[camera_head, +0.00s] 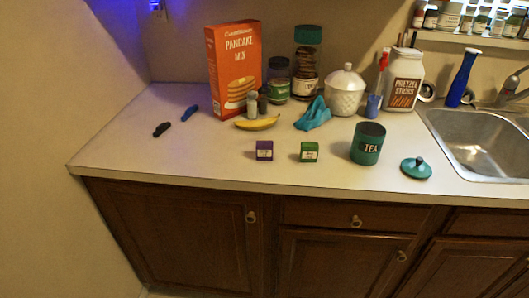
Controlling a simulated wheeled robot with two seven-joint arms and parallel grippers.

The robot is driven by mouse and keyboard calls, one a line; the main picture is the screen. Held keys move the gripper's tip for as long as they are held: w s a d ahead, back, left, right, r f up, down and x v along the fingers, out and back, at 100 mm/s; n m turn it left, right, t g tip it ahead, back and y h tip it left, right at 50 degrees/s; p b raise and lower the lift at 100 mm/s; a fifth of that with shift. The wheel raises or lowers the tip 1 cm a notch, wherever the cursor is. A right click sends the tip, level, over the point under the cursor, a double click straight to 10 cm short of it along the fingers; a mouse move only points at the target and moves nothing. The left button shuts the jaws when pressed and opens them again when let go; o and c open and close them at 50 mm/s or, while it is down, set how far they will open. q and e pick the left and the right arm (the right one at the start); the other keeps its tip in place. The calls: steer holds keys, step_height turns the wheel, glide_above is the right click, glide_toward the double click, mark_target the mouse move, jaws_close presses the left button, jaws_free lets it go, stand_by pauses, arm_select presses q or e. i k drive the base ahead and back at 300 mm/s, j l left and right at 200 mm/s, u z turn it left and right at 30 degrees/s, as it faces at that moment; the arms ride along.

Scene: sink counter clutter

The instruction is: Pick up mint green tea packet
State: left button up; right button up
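Two small tea packets stand on the counter near its front edge. The green one (309,152), which looks like the mint green tea packet, is left of the teal tea canister (368,144). The purple packet (264,150) stands to its left, apart from it. Their small labels are too blurred to read. The canister is labelled TEA and stands open, with its teal lid (416,168) lying on the counter to its right. Neither of my grippers shows in the head view.
Behind the packets are a banana (256,123), a blue cloth-like item (313,114), a pancake mix box (234,68) and several jars. A sink (485,142) is at the right.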

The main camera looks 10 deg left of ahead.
mark_target(309, 151)
steer(key=i+l, duration=0.1)
steer(key=l, duration=1.1)
steer(key=l+u, duration=0.15)
steer(key=l, duration=1)
steer(key=i, duration=0.05)
